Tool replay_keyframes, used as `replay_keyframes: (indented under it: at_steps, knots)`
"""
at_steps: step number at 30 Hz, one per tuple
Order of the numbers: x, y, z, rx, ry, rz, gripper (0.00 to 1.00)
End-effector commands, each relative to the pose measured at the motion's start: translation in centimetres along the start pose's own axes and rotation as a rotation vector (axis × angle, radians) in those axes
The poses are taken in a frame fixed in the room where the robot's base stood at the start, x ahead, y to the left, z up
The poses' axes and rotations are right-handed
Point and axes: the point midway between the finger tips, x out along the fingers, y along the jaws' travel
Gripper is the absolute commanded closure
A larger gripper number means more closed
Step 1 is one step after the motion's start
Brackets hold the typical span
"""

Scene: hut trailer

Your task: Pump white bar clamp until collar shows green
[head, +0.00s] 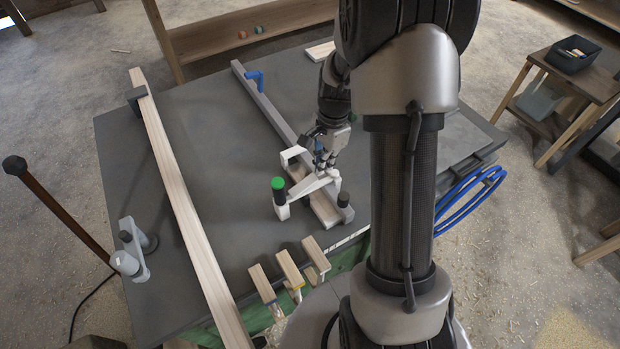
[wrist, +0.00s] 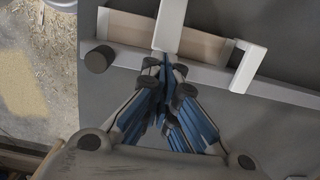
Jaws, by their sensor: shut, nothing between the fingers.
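The white bar clamp (head: 312,186) sits on a grey bar on the dark table, with a pale wood strip (head: 324,208) beneath it. A black upright cylinder with a green top (head: 278,184) stands at its left end. A dark knob (head: 345,199) is at the bar's near end; it also shows in the wrist view (wrist: 98,59). My gripper (head: 322,166) is shut and empty, pointing down just above or against the clamp's white arm. In the wrist view, my blue-padded fingers (wrist: 166,66) meet at the end of the white arm (wrist: 171,25); contact cannot be told.
A blue jaw (head: 255,79) is on the bar's far end. A long plank (head: 178,190) lies along the table's left. A grey clamp (head: 130,250) stands at the left edge. Several wood blocks (head: 290,268) sit along the front edge. Blue hose (head: 470,198) hangs at right.

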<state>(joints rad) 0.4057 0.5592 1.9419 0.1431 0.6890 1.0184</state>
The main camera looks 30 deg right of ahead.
Motion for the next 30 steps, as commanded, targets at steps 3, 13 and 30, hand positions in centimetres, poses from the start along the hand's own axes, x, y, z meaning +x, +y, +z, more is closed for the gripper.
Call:
replay_keyframes:
  at_steps: [3, 13, 30]
  knots:
    - [-2.9, -0.1, -0.1, -0.001, 0.004, -0.007, 1.0]
    - [-8.7, -0.1, -0.1, 0.0, 0.003, -0.004, 1.0]
    - [-9.7, 0.0, -0.1, 0.0, 0.002, -0.001, 1.0]
